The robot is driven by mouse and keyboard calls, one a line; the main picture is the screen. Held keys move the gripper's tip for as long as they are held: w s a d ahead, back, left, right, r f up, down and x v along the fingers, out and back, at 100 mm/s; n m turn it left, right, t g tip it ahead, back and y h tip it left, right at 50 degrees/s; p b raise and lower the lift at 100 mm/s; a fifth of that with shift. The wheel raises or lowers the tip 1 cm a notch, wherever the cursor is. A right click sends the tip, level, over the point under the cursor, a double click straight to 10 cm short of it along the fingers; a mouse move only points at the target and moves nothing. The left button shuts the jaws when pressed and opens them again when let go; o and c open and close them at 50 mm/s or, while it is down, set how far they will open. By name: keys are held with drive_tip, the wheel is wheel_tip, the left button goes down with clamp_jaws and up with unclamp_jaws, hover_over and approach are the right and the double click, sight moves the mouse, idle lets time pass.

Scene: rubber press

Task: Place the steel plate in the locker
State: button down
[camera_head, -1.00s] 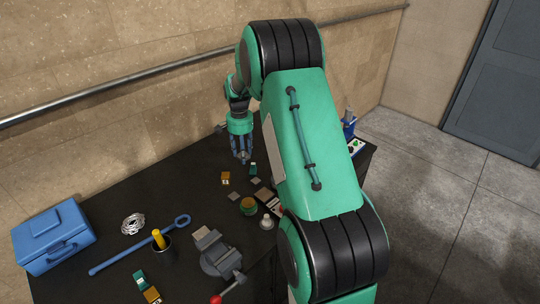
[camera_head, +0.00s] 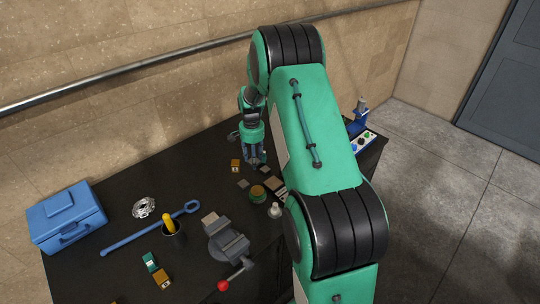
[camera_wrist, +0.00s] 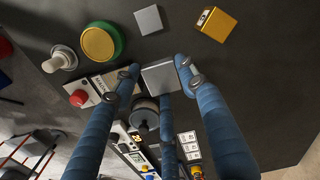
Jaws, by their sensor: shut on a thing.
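My gripper (camera_head: 256,164) is low over the black table. In the wrist view, my gripper's blue fingers (camera_wrist: 156,74) are shut on a grey square steel plate (camera_wrist: 160,79), which spans between the fingertips. In the head view the held plate (camera_head: 264,170) is small and partly beside the fingers. A second grey plate (camera_wrist: 148,20) lies loose on the table near it; it also shows in the head view (camera_head: 243,184). I see nothing clearly recognisable as the locker; a blue-grey door (camera_head: 505,85) stands in the right wall.
A yellow block (camera_wrist: 216,24), a green-and-yellow round container (camera_wrist: 101,41) and a white-topped knob (camera_wrist: 60,59) lie close to my fingers. The floor to the right is clear.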

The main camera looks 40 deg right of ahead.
hover_over(255, 179)
drive_tip(key=shift+w+f, duration=0.15)
drive_tip(key=shift+f, duration=2.75)
drive_tip(key=shift+f, duration=1.9)
drive_tip(key=shift+f+b, duration=0.1)
drive_tip(key=shift+b, duration=0.2)
drive_tip(key=c, duration=1.3)
unclamp_jaws()
wheel_tip(255, 179, up, 12)
drive_tip(key=shift+r+p, duration=0.1)
drive_tip(key=shift+p, duration=0.25)
